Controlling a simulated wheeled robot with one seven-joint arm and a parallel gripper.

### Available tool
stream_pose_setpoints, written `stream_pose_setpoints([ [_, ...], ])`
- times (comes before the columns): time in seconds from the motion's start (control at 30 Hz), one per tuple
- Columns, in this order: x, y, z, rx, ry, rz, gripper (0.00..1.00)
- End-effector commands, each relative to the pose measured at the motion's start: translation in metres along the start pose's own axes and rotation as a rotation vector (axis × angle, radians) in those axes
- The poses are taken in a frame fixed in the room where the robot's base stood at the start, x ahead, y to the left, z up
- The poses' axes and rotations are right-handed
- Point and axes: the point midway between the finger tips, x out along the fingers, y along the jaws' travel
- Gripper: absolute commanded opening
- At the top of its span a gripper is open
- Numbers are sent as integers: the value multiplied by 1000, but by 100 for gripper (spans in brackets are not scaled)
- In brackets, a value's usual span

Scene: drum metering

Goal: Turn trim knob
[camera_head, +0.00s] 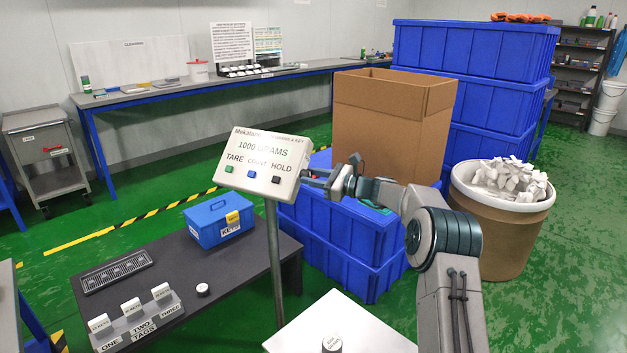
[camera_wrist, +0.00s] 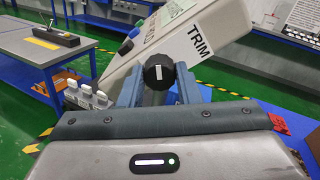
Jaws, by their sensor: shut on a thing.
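The trim knob (camera_wrist: 158,72) is a black ribbed knob with a white mark, on the side of the grey-white indicator box below its TRIM label (camera_wrist: 200,40) in the wrist view. My gripper (camera_wrist: 157,88) is shut on the knob, with a finger on each side of it. In the head view the indicator box (camera_head: 262,165) stands on a post and its screen reads 1000 GRAMS, above TARE, COUNT and HOLD buttons. My gripper (camera_head: 318,178) meets its right side there, and the knob is hidden.
A dark bench (camera_head: 200,285) below carries a blue KEYS box (camera_head: 218,222) and a tag rack (camera_head: 135,325). Blue crates (camera_head: 345,240) and an open carton (camera_head: 385,125) stand close behind my arm. A drum (camera_head: 500,230) of white pieces stands at the right.

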Motion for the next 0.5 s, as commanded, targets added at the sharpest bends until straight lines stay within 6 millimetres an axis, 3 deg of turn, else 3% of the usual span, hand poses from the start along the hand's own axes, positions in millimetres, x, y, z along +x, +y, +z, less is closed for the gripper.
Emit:
stream_pose_setpoints([
  [0.33,0,0,0,-2,1,1,7],
  [0.37,0,0,0,-2,1,1,38],
  [0.4,0,0,0,-2,1,1,50],
  [0.5,0,0,0,-2,1,1,52],
])
